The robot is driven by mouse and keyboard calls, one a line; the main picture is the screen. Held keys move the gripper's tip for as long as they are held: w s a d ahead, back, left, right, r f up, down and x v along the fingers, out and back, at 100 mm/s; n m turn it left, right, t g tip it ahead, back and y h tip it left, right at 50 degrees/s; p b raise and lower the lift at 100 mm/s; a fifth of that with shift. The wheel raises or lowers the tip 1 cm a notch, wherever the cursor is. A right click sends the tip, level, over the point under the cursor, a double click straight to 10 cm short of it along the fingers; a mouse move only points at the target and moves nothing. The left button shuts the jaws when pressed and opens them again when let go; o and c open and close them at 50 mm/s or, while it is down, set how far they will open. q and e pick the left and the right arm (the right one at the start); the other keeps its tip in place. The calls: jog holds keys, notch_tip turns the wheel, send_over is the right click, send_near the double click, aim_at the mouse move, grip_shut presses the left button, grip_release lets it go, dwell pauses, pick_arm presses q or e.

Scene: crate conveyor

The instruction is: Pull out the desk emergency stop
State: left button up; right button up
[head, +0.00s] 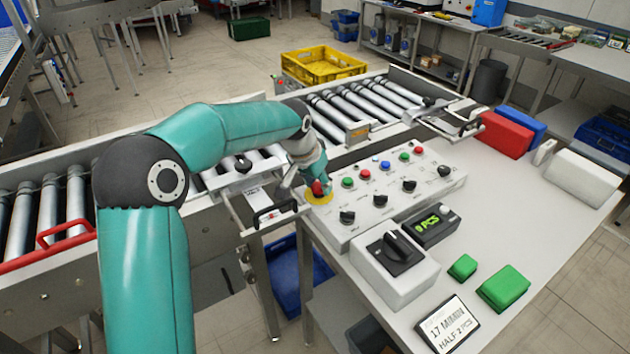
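The emergency stop is a red button (317,187) on a yellow disc (321,199), at the left end of the white control panel (377,213) on the desk. My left arm reaches over from the left, and my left gripper (309,181) points down right at the red button. One finger shows to the left of the button and the other is behind or above it. The gripper covers part of the button, and I cannot tell whether the fingers touch it or are closed on it. My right gripper is not in view.
The panel carries several coloured buttons and black knobs close to the gripper. A grey box with a large black rotary switch (394,248) and a green display (430,225) stand in front. The roller conveyor (362,108) runs behind. Green blocks (503,288) lie on the desk.

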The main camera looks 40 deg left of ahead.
pick_arm(q)
grip_shut()
jog(key=shift+w+r+p, duration=0.1)
jog(key=shift+r+p, duration=0.3)
jog(key=shift+r, duration=0.35)
jog(key=o, duration=0.8)
grip_release()
jog(key=v, duration=1.2)
jog(key=shift+f, duration=0.1)
